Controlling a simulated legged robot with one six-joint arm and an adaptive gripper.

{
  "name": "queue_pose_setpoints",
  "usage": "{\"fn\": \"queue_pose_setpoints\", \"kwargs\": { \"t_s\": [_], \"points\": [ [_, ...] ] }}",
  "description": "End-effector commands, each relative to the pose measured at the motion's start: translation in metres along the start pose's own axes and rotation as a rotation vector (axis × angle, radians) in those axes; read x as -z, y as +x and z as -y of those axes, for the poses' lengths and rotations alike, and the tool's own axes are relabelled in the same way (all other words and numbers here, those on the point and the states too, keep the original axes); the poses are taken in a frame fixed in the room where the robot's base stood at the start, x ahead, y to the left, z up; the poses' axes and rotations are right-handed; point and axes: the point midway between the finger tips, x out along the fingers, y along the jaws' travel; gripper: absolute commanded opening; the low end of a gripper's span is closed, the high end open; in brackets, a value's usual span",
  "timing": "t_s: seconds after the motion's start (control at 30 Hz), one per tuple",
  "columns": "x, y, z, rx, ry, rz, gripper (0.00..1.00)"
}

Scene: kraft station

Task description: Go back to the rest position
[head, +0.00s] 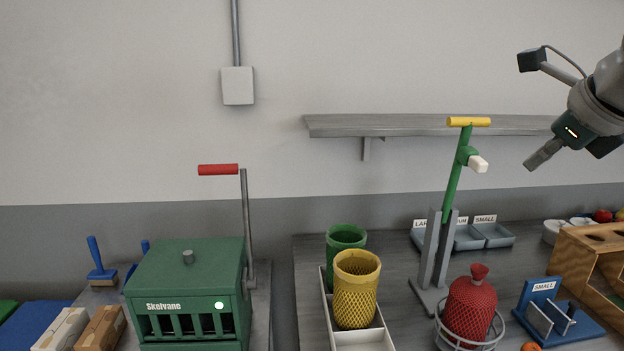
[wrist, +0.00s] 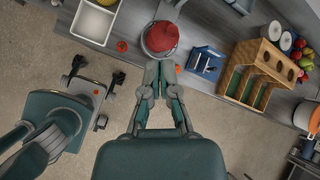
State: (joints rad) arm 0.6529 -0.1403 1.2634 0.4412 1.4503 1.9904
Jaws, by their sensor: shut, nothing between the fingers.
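My gripper (head: 543,154) is raised at the upper right in the head view, well above the bench, with its fingers pointing down and left. In the wrist view my gripper (wrist: 166,68) has its fingertips together with nothing between them. The wrist camera looks down on the bench from above. The red net bag (wrist: 162,37) shows just beyond the fingertips in that view, but the gripper is clear of it in the head view.
Green (head: 346,238) and yellow (head: 356,290) mesh tubes stand in a white tray. A green lever stand (head: 455,185) rises mid-bench. A wooden rack (head: 590,262) is right. A grey shelf (head: 430,125) is on the wall.

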Motion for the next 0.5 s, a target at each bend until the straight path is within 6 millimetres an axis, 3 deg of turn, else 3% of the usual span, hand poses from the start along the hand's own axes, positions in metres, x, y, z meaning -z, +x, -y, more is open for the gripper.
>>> {"fn": "queue_pose_setpoints", "kwargs": {
  "t_s": [0.27,0.5],
  "points": [
    [0.015,0.045,-0.078,-0.065,-0.598,-0.043,0.0],
    [0.049,0.085,-0.155,-0.137,-1.217,-0.059,0.0]
  ]
}}
